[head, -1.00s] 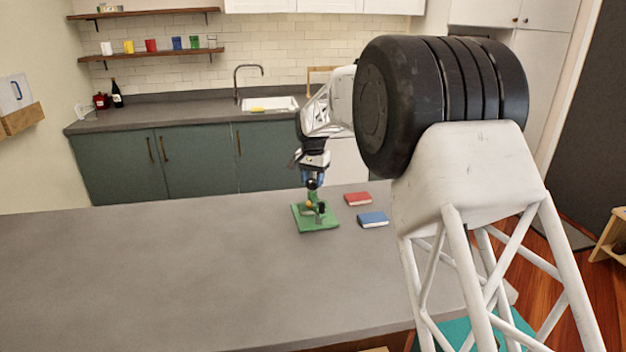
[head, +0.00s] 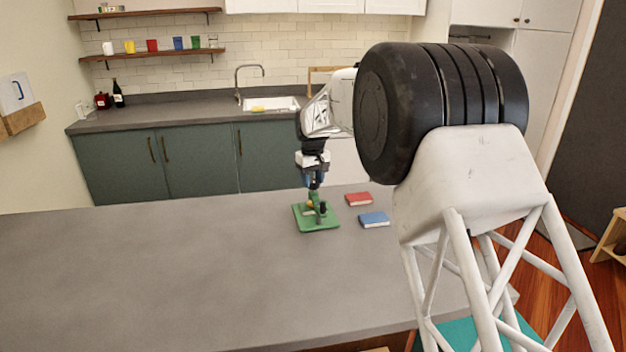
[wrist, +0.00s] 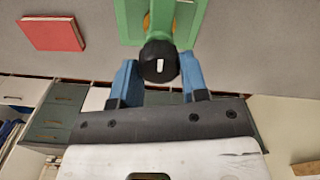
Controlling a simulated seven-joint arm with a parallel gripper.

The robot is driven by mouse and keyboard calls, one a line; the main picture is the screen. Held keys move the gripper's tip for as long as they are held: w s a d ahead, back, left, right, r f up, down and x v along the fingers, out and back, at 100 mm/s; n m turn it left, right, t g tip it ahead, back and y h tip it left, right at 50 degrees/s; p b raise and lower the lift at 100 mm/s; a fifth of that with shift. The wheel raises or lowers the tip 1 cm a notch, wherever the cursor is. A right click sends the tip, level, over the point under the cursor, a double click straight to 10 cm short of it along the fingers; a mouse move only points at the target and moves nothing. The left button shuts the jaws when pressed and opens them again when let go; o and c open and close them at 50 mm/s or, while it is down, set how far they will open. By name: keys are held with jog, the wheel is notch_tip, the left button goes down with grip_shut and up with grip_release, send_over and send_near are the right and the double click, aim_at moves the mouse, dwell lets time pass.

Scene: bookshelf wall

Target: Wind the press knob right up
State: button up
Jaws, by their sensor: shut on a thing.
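The green press (head: 301,222) stands on the grey counter, with a flat square base and a green upright frame. Its black round knob (wrist: 159,62) has a white mark on top and shows in the wrist view between my blue fingers. My gripper (head: 314,184) is above the press, pointing down, and is shut on the knob. In the wrist view one finger is on each side of the knob. A small orange part (head: 309,204) shows low in the press frame. The press screw is mostly hidden by the frame and gripper.
A red book (head: 358,199) and a blue book (head: 374,219) lie flat on the counter (head: 180,270) to the right of the press. The counter to the left is clear. A sink (head: 272,104) and shelves are far behind.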

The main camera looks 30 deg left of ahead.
aim_at(312, 181)
jog(key=n, duration=0.5)
jog(key=shift+s+r+n, duration=0.1)
jog(key=shift+n, duration=0.2)
dwell(0.4)
jog(key=o, duration=0.9)
jog(key=shift+o, duration=0.2)
jog(key=shift+r, duration=3.85)
